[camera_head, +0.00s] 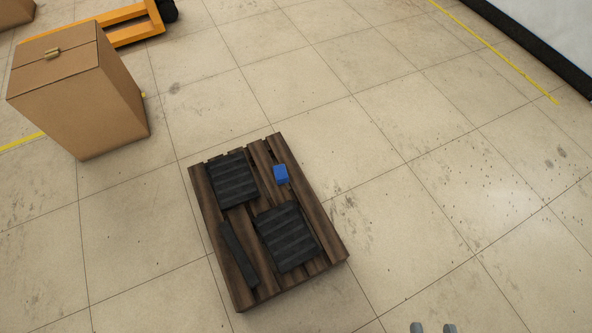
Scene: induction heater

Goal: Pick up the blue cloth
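The blue cloth (281,174) is a small, block-like blue thing. It lies on the upper right part of a dark brown wooden pallet (264,288) on the floor. My gripper (433,329) shows only as two grey fingertips at the bottom edge, right of the middle. The fingertips are apart with a gap between them, and nothing shows in the gap. In the picture, the gripper is below and to the right of the pallet, well away from the cloth. The rest of the gripper is out of frame.
Two black ribbed square pieces (233,180) (287,237) and a narrow black bar (239,254) lie on the pallet near the cloth. A cardboard box (84,108) and a yellow-orange pallet jack (128,26) stand at upper left. The tiled floor right of the pallet is clear.

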